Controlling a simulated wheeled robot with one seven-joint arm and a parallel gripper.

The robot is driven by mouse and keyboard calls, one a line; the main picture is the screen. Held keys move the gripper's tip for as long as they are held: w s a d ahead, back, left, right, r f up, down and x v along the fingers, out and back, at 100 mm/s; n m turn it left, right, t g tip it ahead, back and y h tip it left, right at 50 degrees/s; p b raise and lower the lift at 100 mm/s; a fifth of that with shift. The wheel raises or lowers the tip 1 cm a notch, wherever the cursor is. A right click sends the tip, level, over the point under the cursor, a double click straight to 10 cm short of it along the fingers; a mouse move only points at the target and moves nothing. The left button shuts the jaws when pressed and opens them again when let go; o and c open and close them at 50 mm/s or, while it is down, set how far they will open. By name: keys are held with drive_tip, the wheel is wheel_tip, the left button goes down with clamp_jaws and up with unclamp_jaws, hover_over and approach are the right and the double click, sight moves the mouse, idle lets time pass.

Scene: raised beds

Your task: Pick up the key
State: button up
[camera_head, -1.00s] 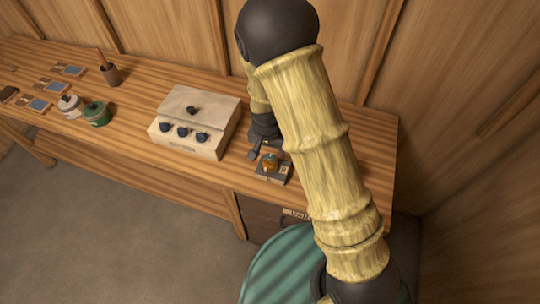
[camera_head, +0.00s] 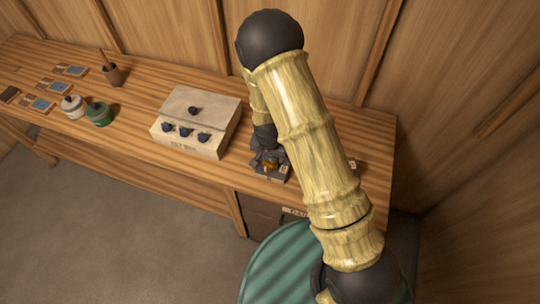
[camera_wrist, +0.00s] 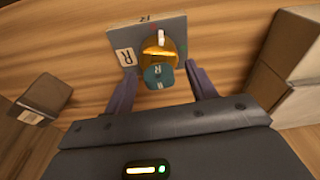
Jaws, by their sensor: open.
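The key (camera_wrist: 160,77) has a flat teal head with a pale letter on it. It stands at a round brass lock (camera_wrist: 160,52) on a grey plate (camera_wrist: 115,32) marked with an R. My gripper (camera_wrist: 161,82) is open, with one finger to the left of the key head and one to the right; gaps show on both sides. In the head view my gripper (camera_head: 265,158) is low over the plate at the bench's front edge, and I cannot make out the key there.
A pale box with dark knobs (camera_head: 183,148) stands just left of my gripper. A green jar (camera_head: 99,115), a white jar (camera_head: 72,106) and a brown cup (camera_head: 113,75) are farther left on the wooden bench (camera_head: 140,88). A dark block (camera_wrist: 55,97) is at left in the wrist view.

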drive_tip(key=c, duration=1.1)
drive_tip(key=shift+r, duration=0.1)
wheel_tip(320, 180, up, 10)
drive_tip(key=shift+f+b, duration=0.1)
drive_tip(key=shift+b, duration=1.05)
